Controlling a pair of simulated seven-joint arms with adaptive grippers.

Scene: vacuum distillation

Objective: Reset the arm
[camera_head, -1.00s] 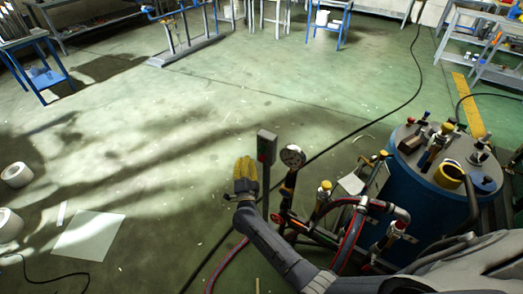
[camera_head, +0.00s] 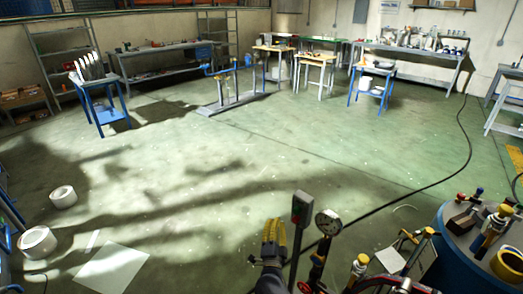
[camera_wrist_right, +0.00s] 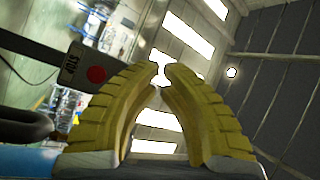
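My right gripper (camera_head: 274,222) has yellow ribbed fingers and points up near the bottom middle of the head view. My left gripper is in neither view.
A grey box (camera_head: 301,208) on a post is close right of the gripper; its red STOP button (camera_wrist_right: 96,74) shows in the wrist view. A gauge (camera_head: 327,222) and a blue tank (camera_head: 455,265) stand further right. Open green floor (camera_head: 200,180) lies left and beyond.

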